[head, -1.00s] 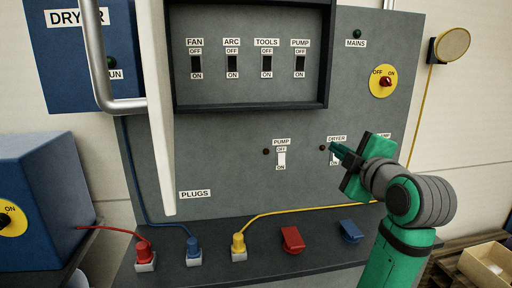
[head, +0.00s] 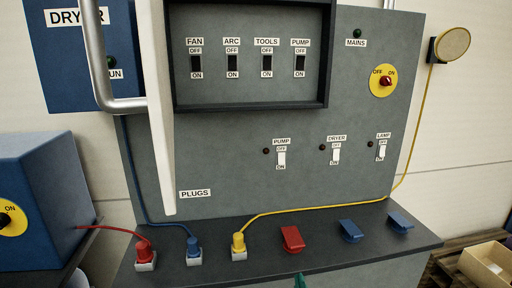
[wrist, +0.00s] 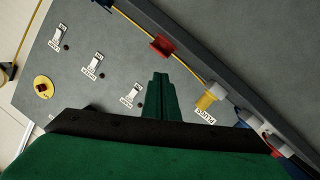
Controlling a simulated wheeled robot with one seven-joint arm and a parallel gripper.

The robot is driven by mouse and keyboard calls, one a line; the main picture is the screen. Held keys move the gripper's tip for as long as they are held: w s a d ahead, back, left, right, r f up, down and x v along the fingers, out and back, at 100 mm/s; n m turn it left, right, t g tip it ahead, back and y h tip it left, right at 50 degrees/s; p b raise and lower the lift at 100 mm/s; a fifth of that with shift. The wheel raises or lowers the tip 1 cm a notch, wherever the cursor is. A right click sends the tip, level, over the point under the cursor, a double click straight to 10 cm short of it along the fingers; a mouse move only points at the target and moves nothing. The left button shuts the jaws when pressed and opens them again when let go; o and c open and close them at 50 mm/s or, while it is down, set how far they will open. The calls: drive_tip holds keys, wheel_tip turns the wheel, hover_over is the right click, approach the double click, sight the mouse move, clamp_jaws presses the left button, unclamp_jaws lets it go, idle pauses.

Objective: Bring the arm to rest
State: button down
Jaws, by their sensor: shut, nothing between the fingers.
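My gripper shows in the wrist view (wrist: 160,80) as two green fingers pressed together, with nothing between them. It is in front of the grey panel (head: 230,150); how far off I cannot tell. In the head view only a small green tip of my arm shows at the bottom edge, below the red socket cover (head: 292,239). The rest of the arm is out of that view. The white PUMP switch (head: 281,158), DRYER switch (head: 336,154) and LAMP switch (head: 382,149) are uncovered, with nothing touching them.
A dark ledge (head: 270,262) juts out below the panel, with red, blue and yellow plugs (head: 238,247) and blue covers (head: 350,231). An open white door (head: 160,110) sticks out at left. A blue box (head: 45,205) stands left, a cardboard box (head: 488,265) lower right.

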drive_tip(key=s+a+f+m, duration=0.2)
drive_tip(key=s+a+f, duration=0.2)
drive_tip(key=s+f, duration=0.55)
drive_tip(key=s+a+f+m, duration=0.2)
drive_tip(key=s+a+f, duration=0.3)
drive_tip(key=s, duration=0.8)
drive_tip(key=s+a+r, duration=0.1)
drive_tip(key=s+a, duration=0.1)
drive_tip(key=s, duration=0.8)
drive_tip(key=s+a+m+g, duration=0.1)
drive_tip(key=s, duration=1)
drive_tip(key=shift+a+r+m+y, duration=0.3)
drive_tip(key=shift+a+r, duration=0.1)
drive_tip(key=shift+s+a, duration=0.1)
